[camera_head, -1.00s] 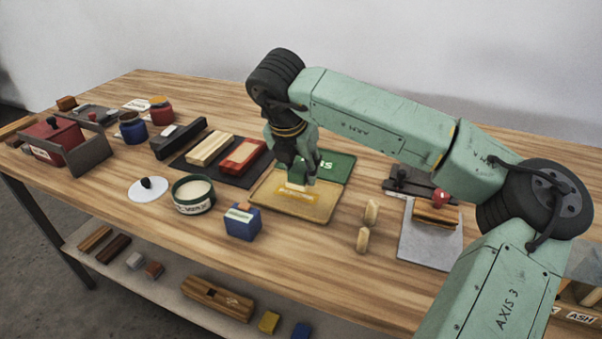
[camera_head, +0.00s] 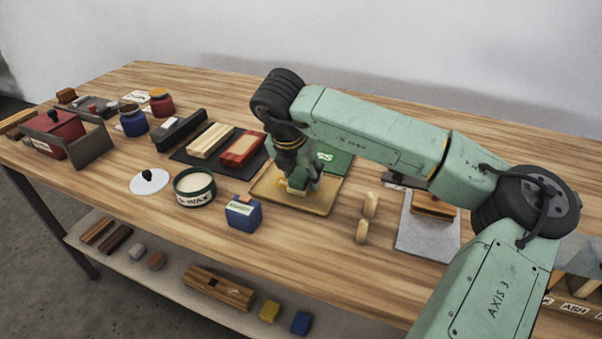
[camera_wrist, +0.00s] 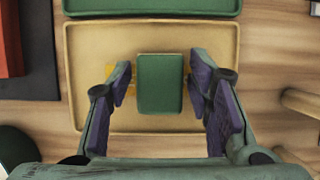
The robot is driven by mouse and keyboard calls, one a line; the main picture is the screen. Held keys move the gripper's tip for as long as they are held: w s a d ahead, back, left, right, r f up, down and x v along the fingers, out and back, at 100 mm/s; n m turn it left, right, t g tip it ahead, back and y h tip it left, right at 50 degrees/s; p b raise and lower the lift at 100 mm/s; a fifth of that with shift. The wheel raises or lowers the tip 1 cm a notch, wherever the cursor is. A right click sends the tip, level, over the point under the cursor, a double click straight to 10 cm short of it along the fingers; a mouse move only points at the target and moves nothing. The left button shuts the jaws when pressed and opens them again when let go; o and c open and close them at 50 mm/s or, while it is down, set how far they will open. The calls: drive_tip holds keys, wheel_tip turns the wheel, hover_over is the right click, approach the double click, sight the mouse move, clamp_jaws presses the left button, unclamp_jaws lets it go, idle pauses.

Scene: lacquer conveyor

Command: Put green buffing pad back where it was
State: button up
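The green buffing pad (camera_wrist: 160,82) is a small green block over the tan inside of the shallow tray (camera_wrist: 95,55). It covers the middle of a yellow label, whose ends show on both sides of it. In the head view the pad is mostly hidden by my gripper (camera_head: 299,186), which is low over the tray (camera_head: 262,197). In the wrist view my gripper (camera_wrist: 162,84) is open, with one finger on each side of the pad and a visible gap at each side.
A blue box (camera_head: 243,213) and a round WAX tin (camera_head: 194,189) stand to the left in front. A dark mat with a red block (camera_head: 242,150) lies left of the tray. A grey slab (camera_head: 425,238) is farther right.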

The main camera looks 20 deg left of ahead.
drive_tip(key=shift+o, duration=0.7)
drive_tip(key=shift+r, duration=0.1)
drive_tip(key=shift+r+p, duration=0.2)
drive_tip(key=shift+p, duration=0.2)
drive_tip(key=b+v, duration=0.2)
drive_tip(key=v, duration=0.9)
drive_tip(key=shift+s+r+b, duration=0.2)
drive_tip(key=shift+r+b, duration=0.15)
drive_tip(key=shift+b, duration=0.05)
